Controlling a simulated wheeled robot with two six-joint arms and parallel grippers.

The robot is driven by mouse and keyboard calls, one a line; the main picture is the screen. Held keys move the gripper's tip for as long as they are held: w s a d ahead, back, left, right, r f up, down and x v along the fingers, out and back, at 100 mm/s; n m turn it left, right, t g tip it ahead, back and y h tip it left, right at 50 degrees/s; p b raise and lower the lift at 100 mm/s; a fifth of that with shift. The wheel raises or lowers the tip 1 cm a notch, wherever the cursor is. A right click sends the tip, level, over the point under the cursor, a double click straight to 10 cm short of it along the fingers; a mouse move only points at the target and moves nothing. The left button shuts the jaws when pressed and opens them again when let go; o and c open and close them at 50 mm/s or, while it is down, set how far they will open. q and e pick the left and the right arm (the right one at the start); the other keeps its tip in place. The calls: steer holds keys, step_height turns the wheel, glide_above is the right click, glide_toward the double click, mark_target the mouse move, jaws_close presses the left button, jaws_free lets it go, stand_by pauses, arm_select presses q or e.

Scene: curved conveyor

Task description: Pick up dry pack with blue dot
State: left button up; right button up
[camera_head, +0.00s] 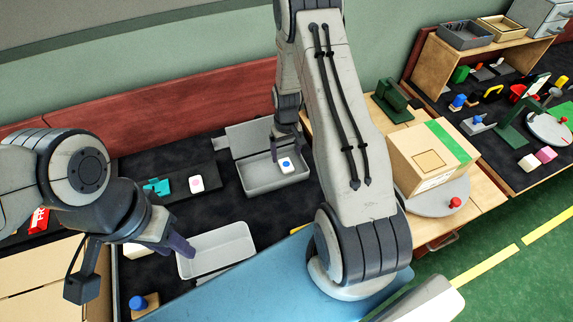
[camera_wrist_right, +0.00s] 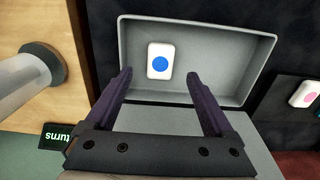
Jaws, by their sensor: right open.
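The dry pack with blue dot (camera_head: 287,166) is a small white block with a round blue mark. It lies in the open grey box (camera_head: 254,186), near its right side in the head view. In the right wrist view the pack (camera_wrist_right: 160,60) lies just ahead of and between the fingertips of my right gripper (camera_wrist_right: 159,76). The right gripper is open and empty, and its fingers reach over the box. My left gripper (camera_head: 178,244) is at the light grey tray (camera_head: 232,235), with a purple finger by its left end. Its finger gap is not clear.
A pack with a pink dot (camera_head: 196,183) and a teal part (camera_head: 158,187) lie on a dark strip left of the box. A cardboard box (camera_head: 430,165) and a red button (camera_head: 455,203) are at the right. A blue-topped piece (camera_head: 139,303) stands at the lower left.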

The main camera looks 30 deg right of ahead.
mark_target(286, 164)
step_height(286, 164, down, 5)
steer(key=shift+r+p, duration=0.2)
steer(key=shift+p, duration=0.65)
steer(key=shift+f, duration=0.35)
steer(key=shift+c, duration=0.3)
jaws_close()
